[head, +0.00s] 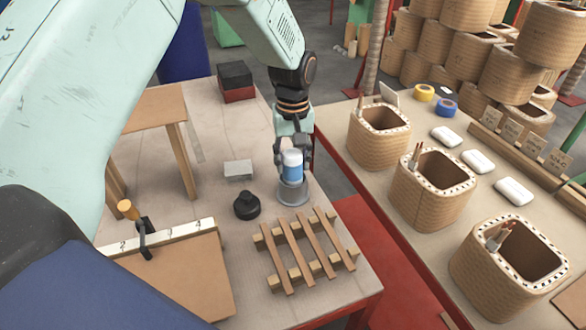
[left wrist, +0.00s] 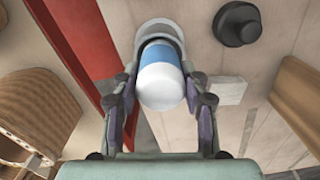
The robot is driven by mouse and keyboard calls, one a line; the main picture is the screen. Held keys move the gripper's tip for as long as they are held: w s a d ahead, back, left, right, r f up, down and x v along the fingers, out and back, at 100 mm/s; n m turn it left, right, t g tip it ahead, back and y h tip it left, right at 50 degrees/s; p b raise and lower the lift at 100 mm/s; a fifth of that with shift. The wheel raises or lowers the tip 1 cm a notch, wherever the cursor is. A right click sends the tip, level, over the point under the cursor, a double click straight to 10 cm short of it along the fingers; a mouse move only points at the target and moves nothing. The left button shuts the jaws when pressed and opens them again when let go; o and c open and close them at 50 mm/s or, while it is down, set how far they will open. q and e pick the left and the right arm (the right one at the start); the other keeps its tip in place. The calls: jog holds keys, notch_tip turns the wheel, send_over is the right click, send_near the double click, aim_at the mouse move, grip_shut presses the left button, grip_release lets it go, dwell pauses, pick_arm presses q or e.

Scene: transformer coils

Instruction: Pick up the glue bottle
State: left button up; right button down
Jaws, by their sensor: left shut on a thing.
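The glue bottle (head: 291,163) is white with a blue band. It stands upright at a round grey holder (head: 292,193) near the right edge of the left table. My left gripper (head: 291,153) comes down from above with its fingers on both sides of the bottle, shut on it. In the left wrist view the bottle (left wrist: 161,80) sits between the two fingers (left wrist: 161,100), its white end towards the camera. Whether its base still touches the holder is hard to tell. My right gripper is not in view.
A black round knob-like object (head: 247,205) and a small grey block (head: 238,169) stand close left of the holder. A wooden slatted rack (head: 304,250) lies in front. The right table holds several wound coils (head: 433,180), beyond a gap with a red surface.

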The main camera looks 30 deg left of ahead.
pick_arm(q)
notch_tip(320, 180, up, 10)
jog(key=shift+f+p, duration=0.1)
jog(key=shift+p, duration=0.7)
jog(key=shift+w+r+p, duration=0.1)
jog(key=shift+r+p, duration=0.4)
jog(key=shift+r, duration=0.1)
notch_tip(320, 180, up, 6)
jog(key=p, duration=0.7)
jog(key=shift+r, duration=0.25)
jog(key=shift+f, duration=0.1)
